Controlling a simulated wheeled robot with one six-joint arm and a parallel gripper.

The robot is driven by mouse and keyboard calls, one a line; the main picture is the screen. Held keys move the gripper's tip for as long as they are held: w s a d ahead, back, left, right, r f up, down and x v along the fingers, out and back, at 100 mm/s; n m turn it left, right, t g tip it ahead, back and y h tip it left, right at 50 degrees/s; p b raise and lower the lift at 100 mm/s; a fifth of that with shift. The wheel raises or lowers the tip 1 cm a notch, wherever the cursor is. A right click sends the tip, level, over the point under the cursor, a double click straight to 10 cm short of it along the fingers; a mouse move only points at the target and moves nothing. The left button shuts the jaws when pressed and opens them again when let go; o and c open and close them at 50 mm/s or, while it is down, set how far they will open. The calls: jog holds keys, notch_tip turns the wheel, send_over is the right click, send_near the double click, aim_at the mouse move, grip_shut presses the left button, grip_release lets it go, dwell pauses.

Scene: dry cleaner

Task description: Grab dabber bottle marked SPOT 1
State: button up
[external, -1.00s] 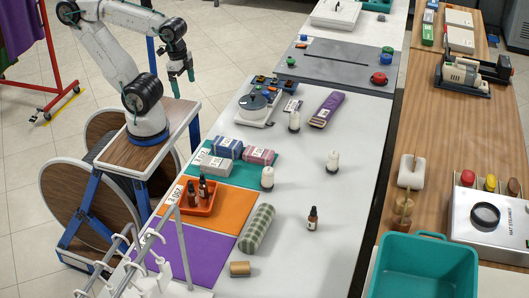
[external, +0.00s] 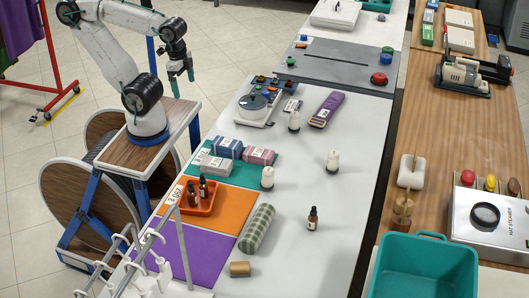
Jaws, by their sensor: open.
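Three white bottles with narrow tops stand upright on the white table: one at the back (external: 294,122), one to the right (external: 332,162) and one near the teal mat (external: 267,179). A brown bottle with a dark top (external: 313,220) stands alone near the front right. Two more brown bottles, a left one (external: 192,196) and a right one (external: 203,189), stand in an orange tray (external: 212,208). The labels are too small to read, so I cannot tell which is SPOT 1. My gripper (external: 181,80) is open and empty, raised left of the table, apart from all bottles.
Folded cloth bundles (external: 259,155) lie on the teal mat. A rolled green cloth (external: 257,229) and a small tan cylinder (external: 240,269) lie in front. A purple case (external: 327,109) and a scale (external: 252,107) sit farther back. White rails (external: 183,250) rise at the front left. The table's right middle is mostly clear.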

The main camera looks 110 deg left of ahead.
jog(key=c, duration=0.8)
jog(key=shift+a, duration=0.1)
jog(key=m+g, duration=0.2)
send_over(295, 113)
notch_tip(295, 113, down, 16)
jog(key=shift+w+a+r, duration=0.1)
jog(key=shift+w+a, duration=0.05)
jog(key=shift+t, duration=0.3)
jog(key=shift+f, duration=3.85)
